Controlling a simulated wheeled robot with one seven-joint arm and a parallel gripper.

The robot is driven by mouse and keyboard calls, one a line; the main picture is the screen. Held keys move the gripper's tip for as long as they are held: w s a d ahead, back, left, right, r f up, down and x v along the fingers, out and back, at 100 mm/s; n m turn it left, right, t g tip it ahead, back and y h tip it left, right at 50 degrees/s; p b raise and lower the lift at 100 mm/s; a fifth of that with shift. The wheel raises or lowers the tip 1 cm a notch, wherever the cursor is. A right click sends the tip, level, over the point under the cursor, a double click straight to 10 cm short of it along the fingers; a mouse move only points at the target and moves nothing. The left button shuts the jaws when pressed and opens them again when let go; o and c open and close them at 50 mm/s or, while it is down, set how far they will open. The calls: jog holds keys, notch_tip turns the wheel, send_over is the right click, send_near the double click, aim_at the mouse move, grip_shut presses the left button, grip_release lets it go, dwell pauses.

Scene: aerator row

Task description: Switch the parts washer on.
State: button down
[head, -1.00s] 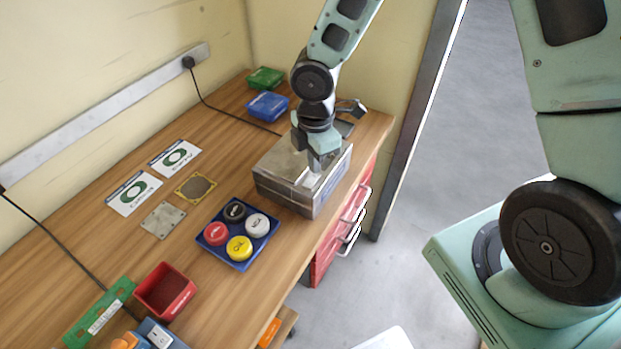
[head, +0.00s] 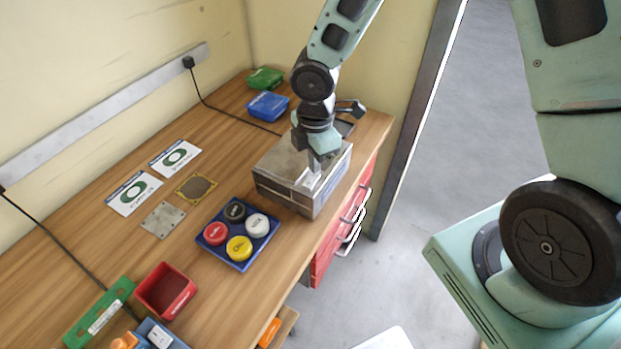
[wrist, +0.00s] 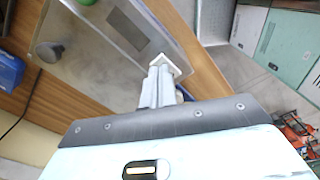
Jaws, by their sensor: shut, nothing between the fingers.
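The parts washer looks to be the grey metal box (head: 280,170) near the far right end of the bench. It also shows in the wrist view (wrist: 85,60), with a dark rectangular panel and a round grey knob on it. My gripper (head: 315,166) points down at the box's front right part. In the wrist view my gripper (wrist: 160,66) has its fingers together, with nothing between them, at a small white square piece (wrist: 173,66) near the box's edge. The fingers partly cover that piece. I cannot tell whether they touch it, or how its switch is set.
A blue tray (head: 238,262) with several coloured round lids sits left of the box. A red bin (head: 166,291) is nearer the front. Blue (head: 268,105) and green (head: 265,78) containers stand at the back. Red drawers (head: 325,262) with protruding handles are below the bench edge.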

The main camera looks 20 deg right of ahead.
jog(key=shift+f+b, duration=0.7)
jog(key=shift+f, duration=0.2)
dwell(0.6)
notch_tip(320, 180, up, 7)
jog(key=p, duration=0.7)
jog(key=shift+r, duration=0.1)
dwell(0.5)
